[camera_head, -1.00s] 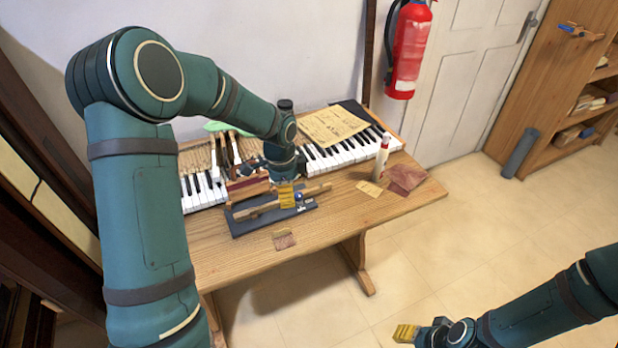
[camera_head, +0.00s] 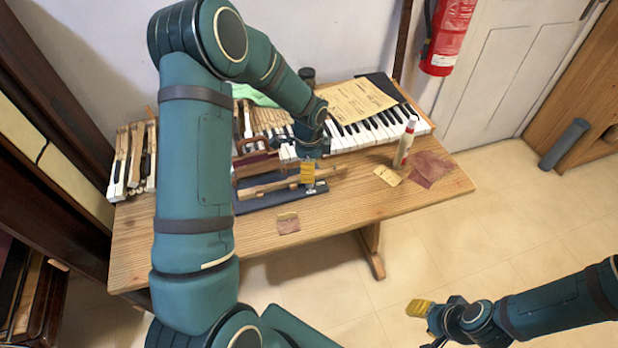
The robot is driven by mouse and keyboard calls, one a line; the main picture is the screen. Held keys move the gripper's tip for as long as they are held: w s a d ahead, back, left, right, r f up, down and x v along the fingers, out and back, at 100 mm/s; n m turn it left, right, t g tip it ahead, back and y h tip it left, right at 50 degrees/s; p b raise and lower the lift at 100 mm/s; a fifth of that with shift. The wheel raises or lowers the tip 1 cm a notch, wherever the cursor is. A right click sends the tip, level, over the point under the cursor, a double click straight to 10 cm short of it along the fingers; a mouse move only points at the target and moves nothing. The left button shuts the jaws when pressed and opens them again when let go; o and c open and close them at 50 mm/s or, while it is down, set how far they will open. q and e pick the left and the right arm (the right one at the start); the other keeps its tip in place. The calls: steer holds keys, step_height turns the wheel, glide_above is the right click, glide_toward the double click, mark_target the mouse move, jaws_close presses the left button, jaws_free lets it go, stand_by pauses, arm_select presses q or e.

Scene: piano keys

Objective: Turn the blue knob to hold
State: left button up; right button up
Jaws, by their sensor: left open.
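A small fixture with a dark blue base (camera_head: 275,201) lies on the wooden table, with a pale wooden bar along it. My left gripper (camera_head: 307,173) reaches down over the right part of this fixture, with its yellow finger pads showing. It is open, and I see nothing held in it. The blue knob cannot be made out clearly now; the gripper covers that end of the fixture. Whether the gripper touches the knob cannot be told. My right gripper (camera_head: 422,310) is at the lower right, over the floor and away from the table. Its opening is unclear.
The piano keyboard (camera_head: 352,137) runs along the back of the table (camera_head: 345,218), with a paper sheet (camera_head: 358,100) above it. A white bottle (camera_head: 405,141) and reddish cloth (camera_head: 430,168) are at the right. Loose keys (camera_head: 131,160) lie at the left.

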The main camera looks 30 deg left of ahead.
arm_select(q)
steer(key=shift+f, duration=2.05)
jaws_close()
